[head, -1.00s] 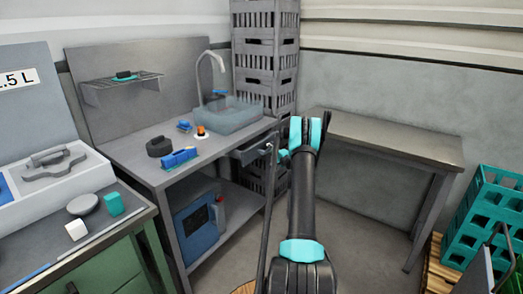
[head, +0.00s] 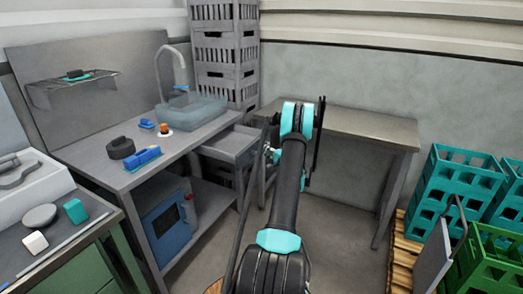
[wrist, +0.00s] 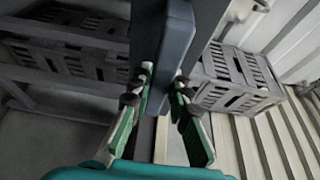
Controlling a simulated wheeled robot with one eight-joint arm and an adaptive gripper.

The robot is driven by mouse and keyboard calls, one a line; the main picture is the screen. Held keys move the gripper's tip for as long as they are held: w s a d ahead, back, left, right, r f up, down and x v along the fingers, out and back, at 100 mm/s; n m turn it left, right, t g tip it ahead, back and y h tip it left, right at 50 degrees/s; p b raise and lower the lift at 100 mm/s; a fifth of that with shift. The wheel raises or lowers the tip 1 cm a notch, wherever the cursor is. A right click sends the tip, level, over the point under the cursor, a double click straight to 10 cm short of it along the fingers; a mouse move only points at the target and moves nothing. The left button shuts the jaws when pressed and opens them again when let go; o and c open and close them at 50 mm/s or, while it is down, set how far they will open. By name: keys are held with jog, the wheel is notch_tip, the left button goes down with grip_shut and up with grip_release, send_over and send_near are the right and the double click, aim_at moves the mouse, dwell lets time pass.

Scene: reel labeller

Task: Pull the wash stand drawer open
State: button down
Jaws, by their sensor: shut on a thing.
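The wash stand (head: 135,180) is a grey metal counter with a translucent basin (head: 190,112) and a tap. Its grey drawer (head: 232,143) stands out from beneath the counter on the basin side, with part of its inside showing from above. In the wrist view my gripper (wrist: 162,92) has its green-padded fingers on either side of a dark grey bar-like part (wrist: 165,40), shut on it; this looks like the drawer's handle.
A grey table (head: 350,128) stands behind and right of my arm. Stacked grey crates (head: 226,55) rise behind the basin. Teal crates (head: 460,185) and a green crate (head: 485,262) are at right. Open floor lies between.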

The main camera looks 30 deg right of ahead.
jog(key=c, duration=1.4)
grip_release()
jog(key=v, duration=1.2)
